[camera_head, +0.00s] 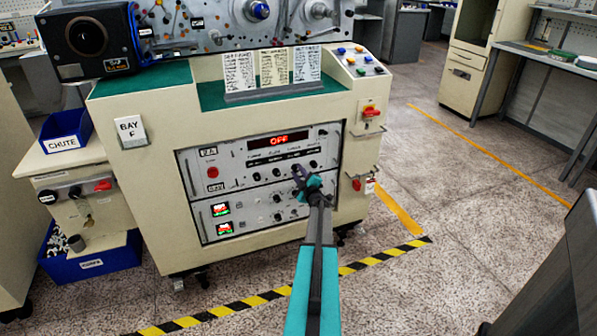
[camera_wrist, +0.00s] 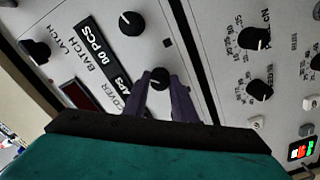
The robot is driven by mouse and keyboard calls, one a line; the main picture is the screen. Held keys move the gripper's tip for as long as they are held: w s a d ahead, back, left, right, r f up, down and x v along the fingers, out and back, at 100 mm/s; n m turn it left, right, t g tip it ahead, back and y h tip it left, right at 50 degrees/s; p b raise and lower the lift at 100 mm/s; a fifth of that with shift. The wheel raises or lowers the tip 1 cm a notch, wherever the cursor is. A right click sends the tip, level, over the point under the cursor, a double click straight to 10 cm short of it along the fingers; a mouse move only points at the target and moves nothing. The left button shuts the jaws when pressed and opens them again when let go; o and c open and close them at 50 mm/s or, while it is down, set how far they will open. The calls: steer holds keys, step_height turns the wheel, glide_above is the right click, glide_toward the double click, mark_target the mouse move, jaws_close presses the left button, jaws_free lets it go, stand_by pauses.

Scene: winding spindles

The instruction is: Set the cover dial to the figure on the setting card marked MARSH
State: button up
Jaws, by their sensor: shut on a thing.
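In the wrist view my gripper (camera_wrist: 160,87) has its two dark fingers closed around a small black knob (camera_wrist: 159,76). The knob sits beside the printed word COVER and a black readout strip (camera_wrist: 122,79). The strip ends in "APS"; its figure is hidden by a finger. In the head view my gripper (camera_head: 302,178) reaches the upper right of the machine's front panel. Three setting cards (camera_head: 240,72), (camera_head: 274,67) and (camera_head: 307,64) stand upright on the green ledge. Their print is too small to read, so I cannot tell which is MARSH.
Other knobs lie close by, including one (camera_wrist: 131,23) near the BATCH readout of 80 PCS. A red display (camera_head: 279,139) reads OFF. Striped floor tape (camera_head: 240,303) runs in front.

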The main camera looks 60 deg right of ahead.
steer(key=shift+s+d, duration=0.15)
steer(key=o, duration=0.9)
steer(key=shift+c, duration=0.2)
steer(key=shift+o, duration=0.9)
steer(key=shift+a, duration=0.2)
steer(key=v, duration=1.3)
steer(key=shift+s+a, duration=0.2)
steer(key=shift+w, duration=0.1)
